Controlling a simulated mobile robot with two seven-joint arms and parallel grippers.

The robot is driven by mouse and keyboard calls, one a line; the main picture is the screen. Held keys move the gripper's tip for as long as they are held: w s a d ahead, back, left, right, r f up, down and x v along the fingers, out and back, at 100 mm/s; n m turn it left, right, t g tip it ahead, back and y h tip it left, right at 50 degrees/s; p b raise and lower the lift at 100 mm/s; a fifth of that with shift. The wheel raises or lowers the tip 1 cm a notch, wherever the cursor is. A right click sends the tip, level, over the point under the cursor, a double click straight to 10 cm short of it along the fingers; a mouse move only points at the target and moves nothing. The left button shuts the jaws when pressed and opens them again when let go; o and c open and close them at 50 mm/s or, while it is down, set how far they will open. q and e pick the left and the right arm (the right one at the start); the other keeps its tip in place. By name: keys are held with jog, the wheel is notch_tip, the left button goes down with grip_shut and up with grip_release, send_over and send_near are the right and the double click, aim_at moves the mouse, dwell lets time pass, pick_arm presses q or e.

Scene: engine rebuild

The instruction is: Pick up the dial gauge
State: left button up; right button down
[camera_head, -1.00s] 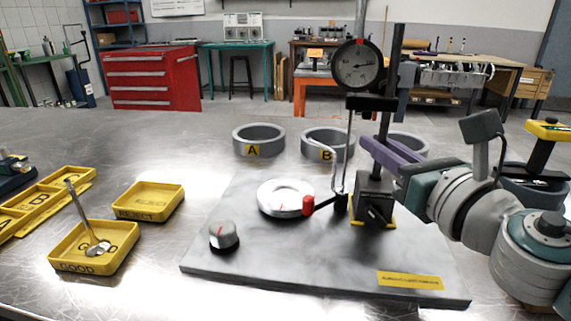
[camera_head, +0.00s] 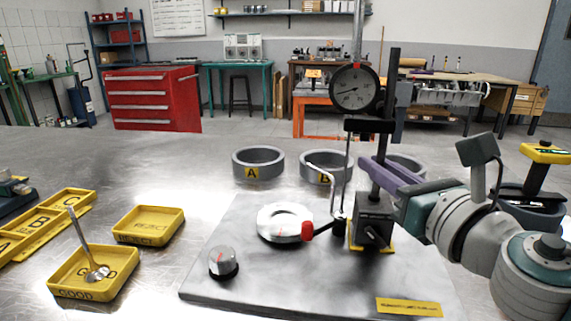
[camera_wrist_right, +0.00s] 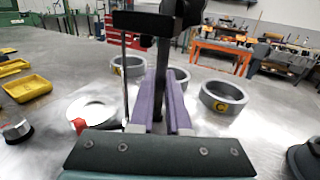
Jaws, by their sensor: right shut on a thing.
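In the right wrist view, the same fingers (camera_wrist_right: 160,105) straddle the post, and the dial face is out of frame. A yellow edge shows under the base; I cannot tell whether the base touches the plate. My left gripper is not in view.
The grey plate (camera_head: 290,285) carries a pale ring part (camera_head: 284,222), a red-tipped lever (camera_head: 308,230) and a knob (camera_head: 222,262). Rings A (camera_head: 258,163) and B (camera_head: 320,165) stand behind; ring C (camera_wrist_right: 222,97) shows in the wrist view. Yellow trays, REJECT (camera_head: 148,225) and GOOD (camera_head: 95,270), lie left.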

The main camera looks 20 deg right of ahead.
notch_tip(320, 180, up, 20)
jog(key=p, duration=1.6)
jog(key=shift+f+p, duration=0.15)
jog(key=shift+p, duration=0.2)
jog(key=shift+r+p, duration=1.4)
